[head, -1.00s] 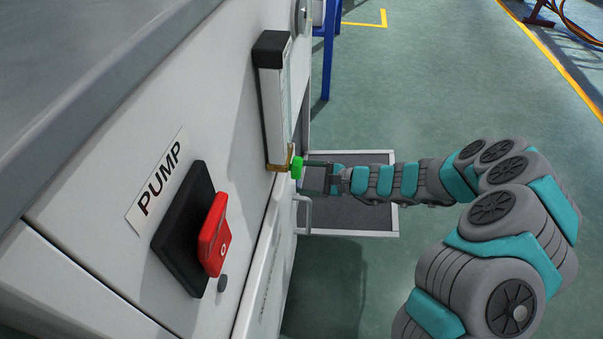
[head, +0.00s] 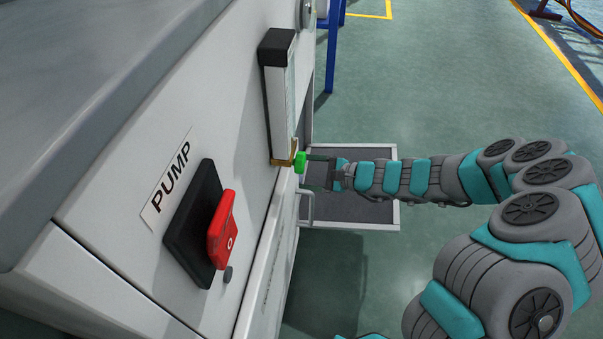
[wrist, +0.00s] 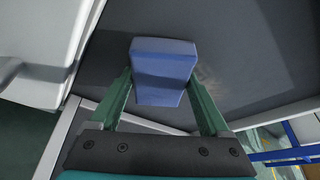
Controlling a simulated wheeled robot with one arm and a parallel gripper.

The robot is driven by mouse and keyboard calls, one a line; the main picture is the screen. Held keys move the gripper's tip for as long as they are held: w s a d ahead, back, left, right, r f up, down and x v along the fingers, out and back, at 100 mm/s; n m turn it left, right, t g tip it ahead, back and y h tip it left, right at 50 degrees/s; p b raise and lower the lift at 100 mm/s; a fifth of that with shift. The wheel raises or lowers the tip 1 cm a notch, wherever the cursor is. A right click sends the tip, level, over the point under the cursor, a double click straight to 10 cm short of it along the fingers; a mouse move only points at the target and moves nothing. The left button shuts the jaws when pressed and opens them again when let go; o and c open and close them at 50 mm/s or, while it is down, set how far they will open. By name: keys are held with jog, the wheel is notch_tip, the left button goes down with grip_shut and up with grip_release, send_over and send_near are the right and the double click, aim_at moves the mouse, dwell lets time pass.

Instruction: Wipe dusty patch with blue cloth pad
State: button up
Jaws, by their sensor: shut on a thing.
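The blue cloth pad (wrist: 163,68) is a blue block between the two green fingers in the wrist view. My gripper (wrist: 162,95) is shut on it. The pad is over the dark surface of the pull-out tray (wrist: 245,45); whether it touches is hard to tell. A faint brownish dusty patch (wrist: 209,88) shows just right of the pad, partly hidden by the right finger. In the head view my gripper (head: 317,173) is at the left part of the tray (head: 365,212), close to the cabinet; I cannot make out the pad there.
The white cabinet (head: 110,215) stands left, with a red switch (head: 222,230) beside a PUMP label (head: 169,185). A gauge tube (head: 280,95) with a green knob (head: 300,162) is close to my gripper. A handle (head: 307,209) sticks out by the tray. Open floor lies right.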

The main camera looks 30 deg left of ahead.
aim_at(299, 136)
jog(key=shift+w+a+b, duration=0.1)
jog(key=shift+w+a, duration=0.75)
jog(key=shift+w, duration=1.8)
jog(key=shift+w+a+b, duration=0.15)
jog(key=shift+w+a, duration=0.75)
jog(key=shift+w, duration=1.8)
jog(key=shift+w+a+b, duration=0.1)
jog(key=shift+w+a, duration=0.75)
jog(key=shift+w, duration=1.8)
jog(key=shift+s+r, duration=0.1)
jog(key=shift+s, duration=0.1)
jog(key=shift+s+d+b, duration=0.2)
jog(key=shift+s, duration=0.5)
jog(key=shift+s+d+b, duration=0.15)
jog(key=shift+s+d, duration=0.05)
jog(key=shift+s, duration=0.5)
jog(key=shift+s+d, duration=0.7)
jog(key=shift+s, duration=1.5)
jog(key=shift+s+d, duration=0.7)
jog(key=shift+s, duration=1.45)
jog(key=shift+s+d, duration=0.7)
jog(key=shift+s, duration=1.5)
